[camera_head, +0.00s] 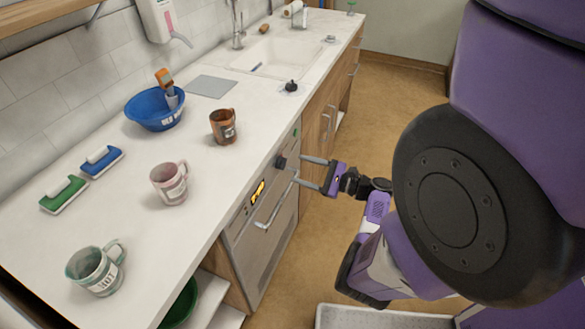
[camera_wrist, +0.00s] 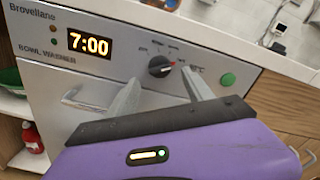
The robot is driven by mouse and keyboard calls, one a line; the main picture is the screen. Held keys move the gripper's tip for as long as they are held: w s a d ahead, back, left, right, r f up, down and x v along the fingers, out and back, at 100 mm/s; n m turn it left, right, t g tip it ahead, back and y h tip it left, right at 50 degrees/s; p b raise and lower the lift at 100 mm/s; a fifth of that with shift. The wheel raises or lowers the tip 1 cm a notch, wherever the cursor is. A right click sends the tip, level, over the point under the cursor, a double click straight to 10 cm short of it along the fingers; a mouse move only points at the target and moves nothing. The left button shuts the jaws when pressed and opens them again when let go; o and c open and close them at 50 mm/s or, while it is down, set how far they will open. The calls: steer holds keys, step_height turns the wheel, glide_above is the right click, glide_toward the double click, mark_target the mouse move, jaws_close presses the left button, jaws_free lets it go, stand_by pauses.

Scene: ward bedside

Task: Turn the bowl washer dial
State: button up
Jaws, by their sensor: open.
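The bowl washer (camera_head: 272,232) is built in under the counter, its panel marked "BOWL WASHER" in the wrist view (camera_wrist: 55,55). In the head view the dial (camera_head: 281,162) is a small dark knob. My gripper (camera_head: 298,169) is open and empty in front of the panel. In the wrist view its two fingers (camera_wrist: 160,80) point at the dial, one to each side and slightly below. Contact cannot be made out.
The display (camera_wrist: 90,45) reads 7:00, left of the dial. A green button (camera_wrist: 227,79) sits to its right. A bar handle (camera_head: 272,212) juts from the washer front below. Mugs (camera_head: 169,183), a blue bowl (camera_head: 152,120) and brushes stand on the counter.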

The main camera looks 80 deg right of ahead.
steer(key=shift+v, duration=1.4)
